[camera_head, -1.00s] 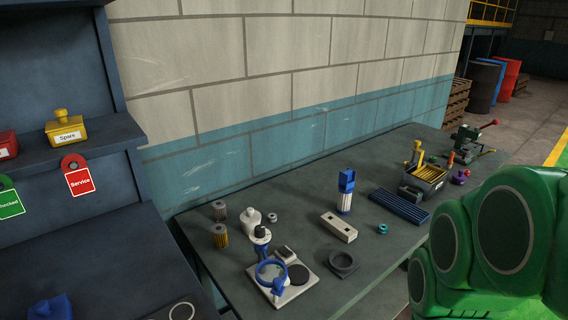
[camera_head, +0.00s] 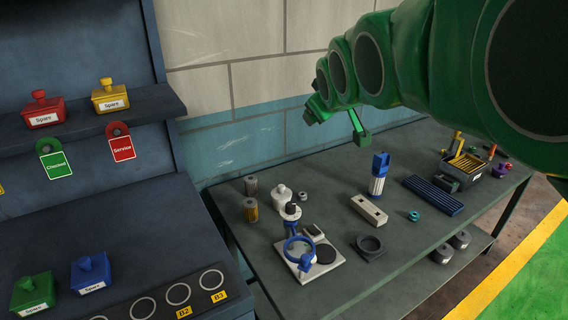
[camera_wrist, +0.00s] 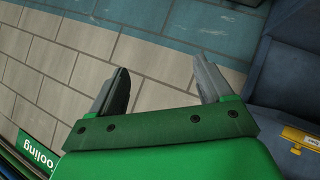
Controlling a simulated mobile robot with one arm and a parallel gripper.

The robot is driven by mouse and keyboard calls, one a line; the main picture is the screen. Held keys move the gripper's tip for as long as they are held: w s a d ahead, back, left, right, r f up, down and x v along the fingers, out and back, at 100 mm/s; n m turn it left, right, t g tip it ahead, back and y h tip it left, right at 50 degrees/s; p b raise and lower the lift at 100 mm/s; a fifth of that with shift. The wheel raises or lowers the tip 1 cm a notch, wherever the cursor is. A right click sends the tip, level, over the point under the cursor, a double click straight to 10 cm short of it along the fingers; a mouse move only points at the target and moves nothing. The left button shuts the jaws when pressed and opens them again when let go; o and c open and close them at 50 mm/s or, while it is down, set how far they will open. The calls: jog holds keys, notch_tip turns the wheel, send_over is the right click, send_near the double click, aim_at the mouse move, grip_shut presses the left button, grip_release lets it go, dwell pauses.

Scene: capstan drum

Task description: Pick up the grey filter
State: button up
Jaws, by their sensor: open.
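A small grey cylinder that looks like the grey filter (camera_head: 251,185) stands upright at the left end of the grey workbench (camera_head: 330,205). A yellowish-brown cylinder (camera_head: 251,210) of similar shape stands just in front of it. My gripper (camera_wrist: 158,80) is open and empty in the wrist view, with only the block wall between and beyond its fingers. In the head view my green arm reaches in from the upper right, its end above the bench near the wall, up and right of the grey cylinder and well apart from it. The wrist view shows no filter.
A dark blue shelf unit (camera_head: 75,190) stands at the left.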

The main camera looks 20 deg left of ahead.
jog(key=w+a+r+n+t, duration=0.3)
jog(key=w+a+r+n, duration=0.25)
jog(key=w, duration=0.25)
jog(key=n+g+y, duration=0.7)
jog(key=n, duration=2.4)
send_over(253, 180)
jog(key=s+d, duration=0.2)
jog(key=d, duration=0.1)
notch_tip(253, 180, down, 35)
notch_tip(253, 180, down, 7)
jog(key=shift+a+f, duration=0.1)
jog(key=shift+f, duration=0.05)
jog(key=shift+x, duration=1.25)
jog(key=shift+w, duration=0.15)
